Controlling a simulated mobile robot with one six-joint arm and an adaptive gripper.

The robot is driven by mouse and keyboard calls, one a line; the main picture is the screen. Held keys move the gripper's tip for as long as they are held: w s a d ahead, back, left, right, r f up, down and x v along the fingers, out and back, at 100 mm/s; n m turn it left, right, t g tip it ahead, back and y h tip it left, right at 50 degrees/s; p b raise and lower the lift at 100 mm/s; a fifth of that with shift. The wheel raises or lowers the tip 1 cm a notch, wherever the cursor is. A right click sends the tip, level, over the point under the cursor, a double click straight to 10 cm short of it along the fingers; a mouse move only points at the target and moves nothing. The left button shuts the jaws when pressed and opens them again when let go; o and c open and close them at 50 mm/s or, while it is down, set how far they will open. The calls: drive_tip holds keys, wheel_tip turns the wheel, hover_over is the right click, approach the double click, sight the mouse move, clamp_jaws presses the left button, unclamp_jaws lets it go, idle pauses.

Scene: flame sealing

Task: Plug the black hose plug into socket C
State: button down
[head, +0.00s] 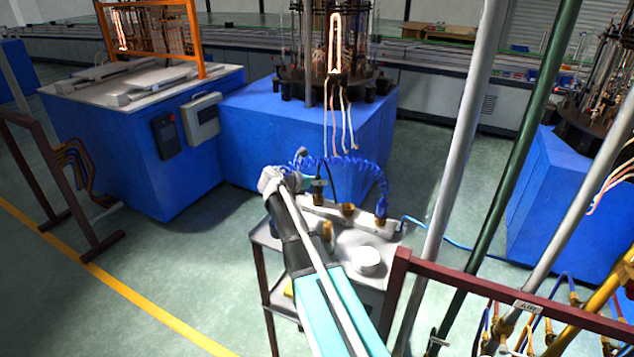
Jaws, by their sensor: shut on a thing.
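My gripper (292,172) is at the far end of my arm, above the back left of a small cart. Its fingers are mostly hidden behind my wrist. It is shut on what looks like the black hose plug (317,187), dark with a brass-coloured lower end, just right of my wrist. A thin black hose (331,178) curves beside it. A white socket bar (331,214) lies across the cart below. A brass socket (347,209) shows mid-bar, and another fitting (380,220) at the right end meets the blue coiled hose. Socket letters are not readable.
The cart (345,240) also carries a white round dish (367,262) and a small brass-coloured piece (327,231). The blue coiled hose (372,166) arches over the bar. A dark red rail (480,290) and slanted grey pole (455,170) stand close on the right. Blue machines (310,130) stand behind.

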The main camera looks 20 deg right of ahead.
drive_tip(key=shift+s+a+r+p, duration=0.1)
drive_tip(key=shift+r+p, duration=0.75)
drive_tip(key=shift+p, duration=0.05)
idle(0.6)
idle(0.8)
drive_tip(key=shift+f+b, duration=1.1)
idle(1.4)
drive_tip(key=shift+s+f+b, duration=0.4)
drive_tip(key=shift+b, duration=0.3)
drive_tip(key=shift+c, duration=0.9)
unclamp_jaws()
drive_tip(key=shift+s+f, duration=0.1)
drive_tip(key=shift+s, duration=0.05)
drive_tip(key=shift+r, duration=0.2)
